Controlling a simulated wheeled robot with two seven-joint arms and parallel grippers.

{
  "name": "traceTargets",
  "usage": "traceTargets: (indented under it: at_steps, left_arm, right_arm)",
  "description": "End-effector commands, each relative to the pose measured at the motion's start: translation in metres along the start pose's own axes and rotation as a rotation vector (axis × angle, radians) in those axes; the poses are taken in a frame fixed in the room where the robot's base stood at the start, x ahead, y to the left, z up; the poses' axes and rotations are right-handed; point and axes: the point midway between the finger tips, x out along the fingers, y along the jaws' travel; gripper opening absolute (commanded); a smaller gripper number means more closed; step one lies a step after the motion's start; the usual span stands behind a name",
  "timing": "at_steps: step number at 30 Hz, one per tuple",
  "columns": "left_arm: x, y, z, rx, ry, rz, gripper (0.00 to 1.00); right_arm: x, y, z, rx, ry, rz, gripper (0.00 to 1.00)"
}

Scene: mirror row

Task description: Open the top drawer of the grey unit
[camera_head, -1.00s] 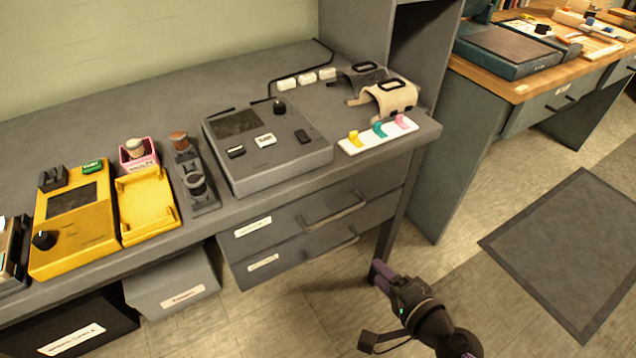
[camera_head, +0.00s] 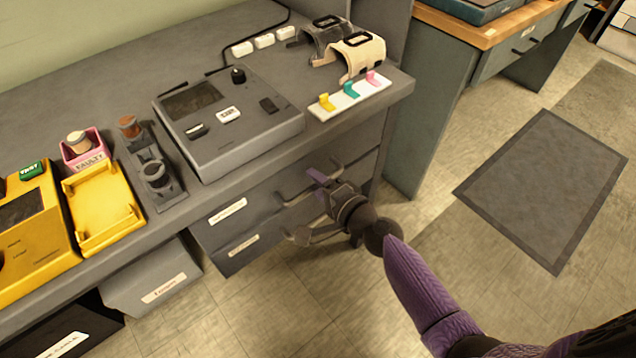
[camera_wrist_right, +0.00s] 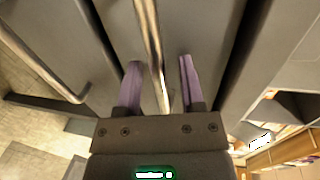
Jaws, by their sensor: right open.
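The grey unit under the grey bench has a top drawer (camera_head: 262,196) with a white label and a bar handle (camera_head: 294,201). The top drawer looks shut. Below it is a second drawer (camera_head: 267,249), also looking shut. My right gripper (camera_head: 318,176) is at the top drawer's handle, partly covering its right part. In the right wrist view, the purple fingers of my right gripper (camera_wrist_right: 160,68) are open, one on each side of the handle bar (camera_wrist_right: 150,30); contact cannot be told. My left gripper is not in view.
A grey device (camera_head: 230,125) and a white strip with coloured hooks (camera_head: 350,97) sit on the bench top above. A grey bin (camera_head: 152,283) stands under the bench to the left. A dark floor mat (camera_head: 548,185) lies to the right, with clear floor around it.

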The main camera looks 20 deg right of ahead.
Motion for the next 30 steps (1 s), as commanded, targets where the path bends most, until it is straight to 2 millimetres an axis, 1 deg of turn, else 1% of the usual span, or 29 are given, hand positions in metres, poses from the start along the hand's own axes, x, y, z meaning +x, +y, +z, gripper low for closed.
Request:
traceTargets:
  at_steps: [2, 3, 8, 9, 10, 24, 30]
  left_arm:
    - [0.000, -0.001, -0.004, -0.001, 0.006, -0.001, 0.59]
    - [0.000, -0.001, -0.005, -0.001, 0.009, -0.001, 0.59]
    - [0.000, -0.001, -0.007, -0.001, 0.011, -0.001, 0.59]
    - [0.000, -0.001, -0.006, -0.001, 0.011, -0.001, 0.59]
    - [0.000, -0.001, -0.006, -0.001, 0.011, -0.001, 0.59]
    - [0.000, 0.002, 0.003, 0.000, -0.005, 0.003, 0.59]
    - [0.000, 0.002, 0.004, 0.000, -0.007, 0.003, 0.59]
  right_arm:
    - [0.000, 0.000, 0.000, 0.000, 0.000, 0.000, 0.50]
    - [0.000, 0.000, 0.000, 0.000, 0.000, 0.000, 0.47]
    - [-0.001, 0.000, 0.000, 0.000, 0.000, 0.000, 0.14]
    - [-0.001, 0.000, 0.000, 0.000, 0.000, 0.000, 0.05]
    - [-0.001, 0.000, 0.000, 0.000, 0.000, 0.000, 0.00]
    - [-0.001, 0.000, 0.000, 0.000, 0.000, 0.000, 0.00]
    - [-0.001, 0.000, 0.000, 0.000, 0.000, 0.001, 0.00]
